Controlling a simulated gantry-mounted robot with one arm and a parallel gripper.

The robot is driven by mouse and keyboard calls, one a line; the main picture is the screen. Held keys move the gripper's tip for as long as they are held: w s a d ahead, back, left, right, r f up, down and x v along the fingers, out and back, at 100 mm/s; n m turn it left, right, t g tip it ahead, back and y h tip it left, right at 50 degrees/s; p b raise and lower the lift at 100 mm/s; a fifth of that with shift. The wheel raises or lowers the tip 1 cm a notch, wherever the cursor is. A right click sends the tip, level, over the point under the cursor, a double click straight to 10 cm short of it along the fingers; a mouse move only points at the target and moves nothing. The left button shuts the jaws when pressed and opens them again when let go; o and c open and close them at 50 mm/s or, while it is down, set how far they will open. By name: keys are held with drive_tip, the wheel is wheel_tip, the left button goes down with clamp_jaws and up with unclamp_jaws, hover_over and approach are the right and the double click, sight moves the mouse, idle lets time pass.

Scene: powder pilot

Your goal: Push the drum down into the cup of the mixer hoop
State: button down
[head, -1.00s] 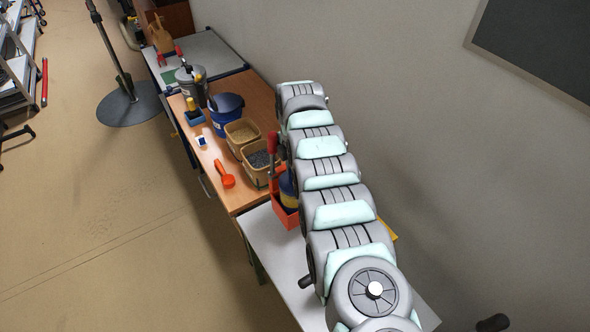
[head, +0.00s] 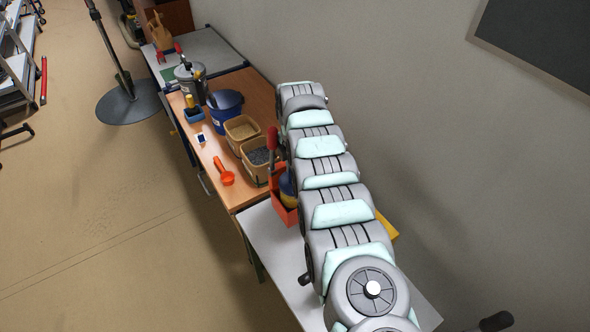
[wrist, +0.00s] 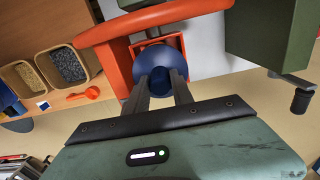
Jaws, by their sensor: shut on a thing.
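The blue drum (wrist: 160,57) is in the middle of the wrist view, between my fingers. My gripper (wrist: 163,76) is shut on it. The orange mixer hoop (wrist: 95,33) curves across the top of the wrist view. Its square orange cup (wrist: 122,80) shows around and behind the drum, but my fingers hide how deep the drum sits. In the head view the drum (head: 286,187), with a yellowish band, stands partly inside the orange cup (head: 283,212), its right side hidden by my arm. My gripper is hidden there.
On the wooden bench (head: 236,196) left of the cup are an orange scoop (head: 226,177), two bins of granules (head: 262,157) and a blue tub (head: 226,111). A dark green block (wrist: 265,38) is at the wrist view's upper right. The floor at left is mostly clear.

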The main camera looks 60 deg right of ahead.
drive_tip(key=shift+w+a+f+b, duration=0.2)
drive_tip(key=shift+a+f+b, duration=0.15)
drive_tip(key=shift+f, duration=0.35)
drive_tip(key=c, duration=1)
unclamp_jaws()
drive_tip(key=shift+d+r, duration=0.1)
wheel_tip(320, 180, up, 10)
drive_tip(key=shift+w+r, duration=0.15)
drive_tip(key=shift+r, duration=0.05)
drive_tip(key=shift+s+d+r, duration=0.1)
drive_tip(key=shift+s+r, duration=0.15)
